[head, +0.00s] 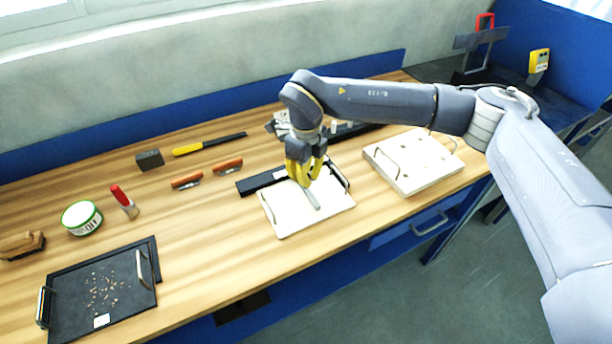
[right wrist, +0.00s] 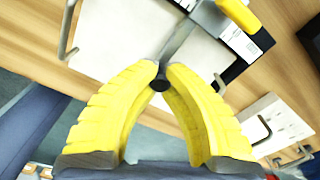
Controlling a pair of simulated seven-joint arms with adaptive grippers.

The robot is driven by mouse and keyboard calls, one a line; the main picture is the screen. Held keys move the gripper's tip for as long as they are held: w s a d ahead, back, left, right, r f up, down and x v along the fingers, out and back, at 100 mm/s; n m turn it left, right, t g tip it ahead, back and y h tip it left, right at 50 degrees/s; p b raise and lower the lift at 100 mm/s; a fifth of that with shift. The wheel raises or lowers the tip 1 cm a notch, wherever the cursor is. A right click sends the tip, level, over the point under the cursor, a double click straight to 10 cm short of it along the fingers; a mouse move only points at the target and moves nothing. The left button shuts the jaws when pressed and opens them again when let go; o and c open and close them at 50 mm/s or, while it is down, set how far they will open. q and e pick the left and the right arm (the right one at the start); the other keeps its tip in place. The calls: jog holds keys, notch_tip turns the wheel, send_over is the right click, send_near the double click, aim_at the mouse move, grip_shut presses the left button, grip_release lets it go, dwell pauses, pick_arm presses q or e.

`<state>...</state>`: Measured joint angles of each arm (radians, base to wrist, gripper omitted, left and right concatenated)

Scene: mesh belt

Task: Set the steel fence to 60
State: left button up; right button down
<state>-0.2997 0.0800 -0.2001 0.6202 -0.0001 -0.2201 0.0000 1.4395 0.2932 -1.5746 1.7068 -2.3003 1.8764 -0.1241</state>
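The steel fence (head: 312,199) is a narrow grey bar lying across a white board (head: 282,222) with wire handles. Its pale strip also shows in the right wrist view (right wrist: 181,38), running up from a small dark knob (right wrist: 159,84). My right gripper (head: 303,183) points down over the board at the fence. In the right wrist view the yellow fingertips of this gripper (right wrist: 162,72) meet from both sides on the knob. The gripper hides part of the fence and the black rail (head: 257,183) at the board's back edge. No scale figure is legible. My left gripper is out of view.
A thick white block (head: 415,168) with handles stands close on the right. A black tray (head: 75,309) with crumbs, a round tin (head: 82,218), a red-handled tool (head: 122,198) and orange-handled tools (head: 228,165) lie to the left.

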jog(key=shift+d, duration=0.1)
jog(key=d, duration=0.1)
jog(key=w+d, duration=0.2)
jog(key=d, duration=0.1)
dwell(0.3)
jog(key=c, duration=1.3)
grip_release()
jog(key=shift+o, duration=0.2)
notch_tip(320, 180, up, 12)
